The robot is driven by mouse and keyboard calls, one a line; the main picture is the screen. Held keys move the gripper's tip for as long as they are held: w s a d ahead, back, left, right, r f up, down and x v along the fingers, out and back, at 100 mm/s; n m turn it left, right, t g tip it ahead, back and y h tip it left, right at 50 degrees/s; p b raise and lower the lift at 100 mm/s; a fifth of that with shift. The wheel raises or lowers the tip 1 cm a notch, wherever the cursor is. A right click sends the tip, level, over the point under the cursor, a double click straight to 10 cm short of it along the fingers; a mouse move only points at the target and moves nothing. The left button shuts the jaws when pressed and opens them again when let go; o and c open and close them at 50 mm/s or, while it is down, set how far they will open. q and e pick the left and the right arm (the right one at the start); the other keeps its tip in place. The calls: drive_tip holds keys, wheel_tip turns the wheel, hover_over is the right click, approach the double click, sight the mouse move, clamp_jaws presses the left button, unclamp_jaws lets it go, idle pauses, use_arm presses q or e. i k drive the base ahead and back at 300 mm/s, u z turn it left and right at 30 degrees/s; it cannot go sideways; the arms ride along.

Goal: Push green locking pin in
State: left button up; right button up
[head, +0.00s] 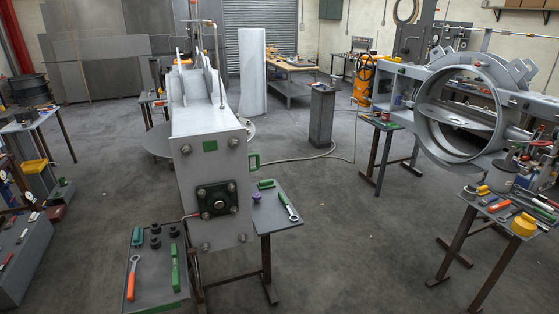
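A green loop-shaped handle (254,160) sticks out from the right side of the tall grey steel block (212,175); it looks like the green locking pin. Its shaft is hidden, so how deep it sits cannot be told. A green square patch (210,146) is on the block's front face. Below it is a dark square flange (216,200) with a round centre and corner bolts. Neither of my grippers is in view, and nothing touches the green handle.
A small side table (270,222) with a green-handled wrench (289,206) stands right of the block. A tool tray (150,290) sits at its lower left. A tool table (500,228) and a large ring fixture (420,115) stand right. Open floor (345,220) lies between.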

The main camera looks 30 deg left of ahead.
sight(252, 155)
drive_tip(key=i, duration=2.8)
drive_tip(key=u, duration=2.45)
